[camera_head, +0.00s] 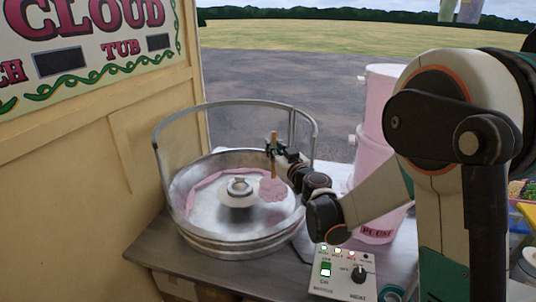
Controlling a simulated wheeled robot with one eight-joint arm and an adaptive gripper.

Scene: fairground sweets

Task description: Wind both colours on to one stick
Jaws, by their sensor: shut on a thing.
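My gripper (274,150) is shut on a wooden stick (274,139) and holds it upright over the floss machine's metal bowl (227,243). A small clump of pink floss (272,188) is on the stick's lower end, inside the bowl and right of the spinner head (238,191). I cannot tell whether the clump touches the bowl. More pink floss (184,201) lies along the bowl's left inner wall. I see only pink floss on the stick. The control box (343,274) stands at the bowl's front right, with small lights, a green switch and a black heat knob.
A clear guard with a metal rim (222,103) rises around the back of the bowl. Stacked pink tubs (384,86) stand behind my arm, partly hidden by it. The stall's cream panel wall (75,165) is close on the left. The counter's front left (155,262) is bare.

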